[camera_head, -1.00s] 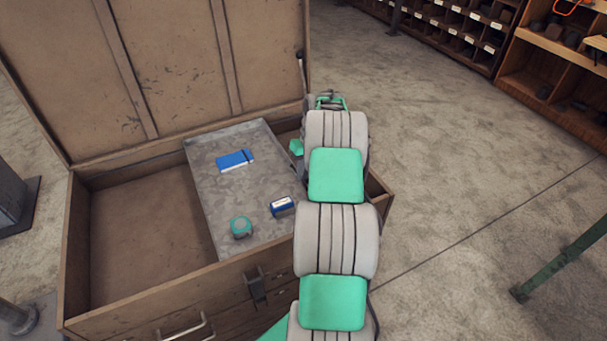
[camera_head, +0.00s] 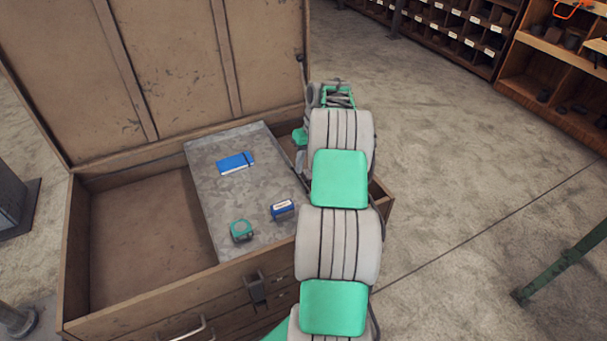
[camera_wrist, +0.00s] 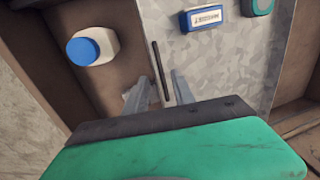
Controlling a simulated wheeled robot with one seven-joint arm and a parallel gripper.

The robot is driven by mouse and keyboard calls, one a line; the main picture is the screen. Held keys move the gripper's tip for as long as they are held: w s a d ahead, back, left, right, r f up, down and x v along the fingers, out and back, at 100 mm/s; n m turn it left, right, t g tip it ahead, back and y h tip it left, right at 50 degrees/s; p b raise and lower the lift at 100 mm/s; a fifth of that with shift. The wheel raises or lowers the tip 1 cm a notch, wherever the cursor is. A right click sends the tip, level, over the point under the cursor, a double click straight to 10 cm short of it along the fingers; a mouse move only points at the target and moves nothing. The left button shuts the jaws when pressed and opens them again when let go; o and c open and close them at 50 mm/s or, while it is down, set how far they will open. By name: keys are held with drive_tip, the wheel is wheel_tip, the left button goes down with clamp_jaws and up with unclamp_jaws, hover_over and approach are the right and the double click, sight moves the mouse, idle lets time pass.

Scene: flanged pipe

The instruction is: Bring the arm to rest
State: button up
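My gripper (camera_wrist: 160,90) shows in the wrist view with its two grey fingers apart. It hangs over the right side of the chest (camera_head: 75,250), beside the grey metal tray (camera_head: 215,200). A thin dark bar (camera_wrist: 158,62) shows between and beyond the fingers. I cannot tell whether it is loose or part of the tray, and no finger clearly touches it. In the head view my arm covers most of the gripper and the chest's right end.
On the tray are a blue notebook (camera_head: 235,162), a blue-and-white box (camera_head: 283,210) and a teal tape measure (camera_head: 241,231). A white bottle with a blue cap (camera_wrist: 90,47) stands beside the tray. The chest's raised lid (camera_head: 180,70) is behind.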

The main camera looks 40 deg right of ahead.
drive_tip(key=shift+s+d+r, duration=0.1)
drive_tip(key=shift+d+r, duration=0.05)
drive_tip(key=shift+r, duration=0.65)
drive_tip(key=shift+d+r, duration=0.15)
drive_tip(key=shift+r, duration=0.6)
